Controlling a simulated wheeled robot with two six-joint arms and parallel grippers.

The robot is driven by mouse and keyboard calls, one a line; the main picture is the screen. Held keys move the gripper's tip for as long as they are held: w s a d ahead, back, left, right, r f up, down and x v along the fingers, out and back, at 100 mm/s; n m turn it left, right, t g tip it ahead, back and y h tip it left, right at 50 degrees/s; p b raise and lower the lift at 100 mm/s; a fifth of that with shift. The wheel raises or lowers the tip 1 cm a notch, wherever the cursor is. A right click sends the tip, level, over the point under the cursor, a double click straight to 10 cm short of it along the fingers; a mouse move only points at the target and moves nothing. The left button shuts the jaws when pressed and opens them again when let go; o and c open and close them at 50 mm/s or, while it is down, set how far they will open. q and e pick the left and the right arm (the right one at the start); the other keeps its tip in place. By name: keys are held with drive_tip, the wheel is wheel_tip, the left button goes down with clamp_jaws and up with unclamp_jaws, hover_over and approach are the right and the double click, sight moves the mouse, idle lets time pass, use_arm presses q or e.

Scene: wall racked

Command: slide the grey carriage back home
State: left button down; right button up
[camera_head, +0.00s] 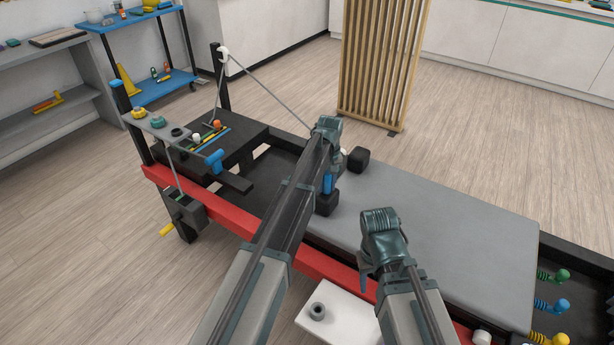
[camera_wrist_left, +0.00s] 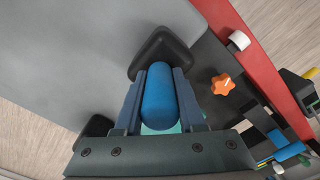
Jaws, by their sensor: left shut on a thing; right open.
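The grey carriage (camera_head: 450,230) is a long flat pad on a red and black frame, and it also shows in the left wrist view (camera_wrist_left: 60,55). A black block (camera_head: 326,204) stands at its near left corner, and another black block (camera_head: 356,161) at its far left corner. My left gripper (camera_wrist_left: 158,90) is shut on an upright blue handle (camera_wrist_left: 160,95) beside a black block (camera_wrist_left: 163,48). In the head view the blue handle (camera_head: 328,184) shows partly behind my left arm. My right gripper (camera_head: 369,283) is open and empty above the carriage's near edge.
A red rail (camera_head: 235,225) runs along the near side. A black platform (camera_head: 225,150) with small coloured items is at the left, under a sloping rope. Coloured springs (camera_head: 550,305) sit at the right end. A white step (camera_head: 340,320) is in front.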

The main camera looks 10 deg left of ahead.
use_arm(q)
drive_tip(key=s+d, duration=0.3)
drive_tip(key=d, duration=0.6)
drive_tip(key=shift+s+d, duration=0.3)
drive_tip(key=c, duration=0.5)
unclamp_jaws()
drive_tip(key=shift+w, duration=0.1)
drive_tip(key=shift+a, duration=0.1)
wheel_tip(320, 180, up, 14)
drive_tip(key=p, duration=1.3)
drive_tip(key=shift+p, duration=0.4)
drive_tip(key=shift+f, duration=0.15)
